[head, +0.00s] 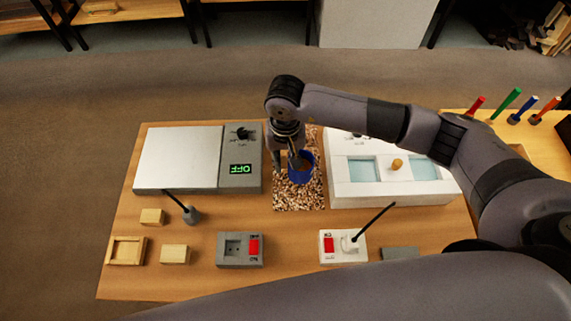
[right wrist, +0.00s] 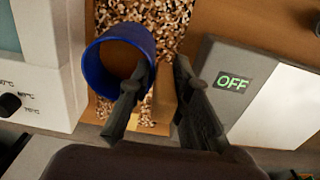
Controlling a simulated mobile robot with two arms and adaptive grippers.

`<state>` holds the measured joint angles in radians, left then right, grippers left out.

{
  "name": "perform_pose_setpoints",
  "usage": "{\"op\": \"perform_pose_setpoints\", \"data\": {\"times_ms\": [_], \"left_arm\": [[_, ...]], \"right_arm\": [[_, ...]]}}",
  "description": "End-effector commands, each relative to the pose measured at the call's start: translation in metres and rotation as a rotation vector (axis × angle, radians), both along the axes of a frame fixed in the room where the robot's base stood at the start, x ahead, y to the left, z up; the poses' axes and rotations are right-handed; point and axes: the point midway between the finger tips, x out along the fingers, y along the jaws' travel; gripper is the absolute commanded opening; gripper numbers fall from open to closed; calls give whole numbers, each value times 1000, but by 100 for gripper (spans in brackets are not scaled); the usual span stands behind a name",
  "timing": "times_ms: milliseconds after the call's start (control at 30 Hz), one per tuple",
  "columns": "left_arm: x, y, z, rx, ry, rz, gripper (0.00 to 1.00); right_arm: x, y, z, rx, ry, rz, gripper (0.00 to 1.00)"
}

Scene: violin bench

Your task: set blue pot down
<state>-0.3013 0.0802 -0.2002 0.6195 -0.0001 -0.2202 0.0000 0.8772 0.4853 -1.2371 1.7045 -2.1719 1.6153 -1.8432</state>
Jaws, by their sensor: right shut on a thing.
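The blue pot (head: 304,170) is a round, open cup with brown content, at the speckled chip-covered strip (head: 298,202) in the middle of the bench. My right gripper (head: 288,164) points down at the pot's left side. In the right wrist view, my right gripper (right wrist: 160,68) is shut on the wall of the blue pot (right wrist: 92,72), with one finger over the opening and one outside. The pot looks near upright and low over the strip. I cannot tell whether its base touches it. My left gripper is not in view.
A grey device (head: 240,180) reading OFF, with a pale plate (head: 180,158), stands left of the strip. A white bath unit (head: 390,190) stands close on the right. Switch boxes (head: 240,250), wooden blocks (head: 152,216) and a wooden tray (head: 126,251) lie in front.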

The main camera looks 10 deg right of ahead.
Motion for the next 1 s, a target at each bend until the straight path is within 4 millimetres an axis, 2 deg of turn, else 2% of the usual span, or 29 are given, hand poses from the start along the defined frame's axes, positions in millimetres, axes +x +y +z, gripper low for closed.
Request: {"op": "perform_pose_setpoints", "data": {"times_ms": [300, 767, 800, 1000], "left_arm": [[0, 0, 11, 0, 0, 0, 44], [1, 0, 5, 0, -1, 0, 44], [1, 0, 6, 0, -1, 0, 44], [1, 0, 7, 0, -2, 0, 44]], "right_arm": [[-1, 0, -40, 1, 3, 0, 0], [0, 0, -49, 0, -1, 1, 0], [0, 0, -48, 0, 0, 0, 20], [0, 0, -48, 0, 0, 0, 33]]}}
